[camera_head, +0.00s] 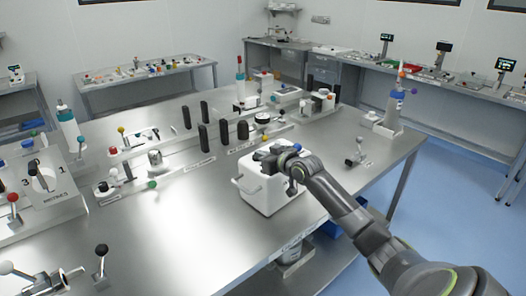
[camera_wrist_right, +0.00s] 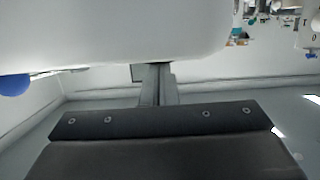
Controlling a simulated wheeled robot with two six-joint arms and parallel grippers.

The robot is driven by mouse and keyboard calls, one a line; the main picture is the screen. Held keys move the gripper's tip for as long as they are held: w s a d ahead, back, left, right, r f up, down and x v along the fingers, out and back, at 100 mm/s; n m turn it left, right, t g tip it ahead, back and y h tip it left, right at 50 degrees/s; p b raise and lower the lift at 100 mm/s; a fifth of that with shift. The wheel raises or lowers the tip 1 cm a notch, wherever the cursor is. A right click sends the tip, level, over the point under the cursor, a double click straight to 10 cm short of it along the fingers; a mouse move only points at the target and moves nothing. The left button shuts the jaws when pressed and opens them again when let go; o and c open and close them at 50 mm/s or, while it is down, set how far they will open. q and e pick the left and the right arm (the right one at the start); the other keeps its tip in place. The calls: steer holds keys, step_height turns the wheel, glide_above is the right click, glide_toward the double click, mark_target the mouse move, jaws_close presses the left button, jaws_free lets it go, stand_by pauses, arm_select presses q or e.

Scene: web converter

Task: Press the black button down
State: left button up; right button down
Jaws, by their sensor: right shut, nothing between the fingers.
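A white box (camera_head: 268,192) with a side handle stands on the metal table. My right gripper (camera_head: 262,157) is over the top of this box, with the arm coming in from the lower right. Its fingers (camera_wrist_right: 153,75) are shut and empty in the right wrist view, close to a large white surface (camera_wrist_right: 110,30). I cannot tell whether they touch it. I cannot pick out the black button for sure; the gripper hides part of the box top. A blue ball (camera_wrist_right: 14,85) shows at the left of the wrist view. My left gripper is not in view.
The metal table (camera_head: 180,245) is bare at the front middle. Several black upright handles (camera_head: 203,138) stand behind the box. A lever with a black knob (camera_head: 101,252) is at the front left.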

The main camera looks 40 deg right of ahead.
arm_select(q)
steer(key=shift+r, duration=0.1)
